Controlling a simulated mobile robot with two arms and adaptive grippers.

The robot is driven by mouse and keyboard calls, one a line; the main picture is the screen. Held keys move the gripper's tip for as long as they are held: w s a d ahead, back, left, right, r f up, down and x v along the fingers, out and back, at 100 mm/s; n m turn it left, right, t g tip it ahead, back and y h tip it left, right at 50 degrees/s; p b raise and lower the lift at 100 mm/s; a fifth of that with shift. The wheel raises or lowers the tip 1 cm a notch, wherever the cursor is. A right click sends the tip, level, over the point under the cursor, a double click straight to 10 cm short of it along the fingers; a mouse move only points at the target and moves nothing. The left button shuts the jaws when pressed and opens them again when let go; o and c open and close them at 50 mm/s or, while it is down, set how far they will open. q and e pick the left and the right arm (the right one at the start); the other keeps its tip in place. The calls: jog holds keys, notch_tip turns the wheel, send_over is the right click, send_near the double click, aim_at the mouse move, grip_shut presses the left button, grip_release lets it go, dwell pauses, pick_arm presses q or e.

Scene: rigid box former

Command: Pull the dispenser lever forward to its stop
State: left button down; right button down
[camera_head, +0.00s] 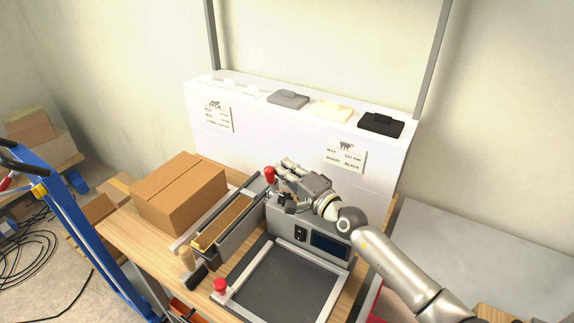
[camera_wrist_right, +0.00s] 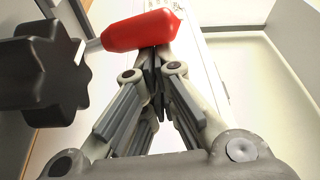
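The lever's red grip (camera_head: 269,173) stands at the far end of the long grey dispenser with a brown strip (camera_head: 222,222). In the right wrist view the red grip (camera_wrist_right: 140,30) lies across the picture at my fingertips, on a light metal rod. My right gripper (camera_head: 279,186) is just right of the grip in the head view. In the wrist view my right gripper's fingers (camera_wrist_right: 154,60) are closed together, their tips at the red grip's lower edge. The grip does not show between the fingers; whether they touch it I cannot tell. My left gripper is not in view.
A dark lobed knob (camera_wrist_right: 45,75) is close left of my right fingers. A grey box with a screen (camera_head: 325,243) stands below my arm. A framed dark plate (camera_head: 280,283) with a red knob (camera_head: 220,286) is in front. A cardboard box (camera_head: 180,193) stands left.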

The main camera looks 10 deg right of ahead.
jog(key=w+d+b, duration=0.2)
jog(key=d+b, duration=0.1)
jog(key=r+b+v, duration=0.1)
jog(key=v, duration=1.8)
jog(key=shift+s+f, duration=0.15)
jog(key=shift+s, duration=0.05)
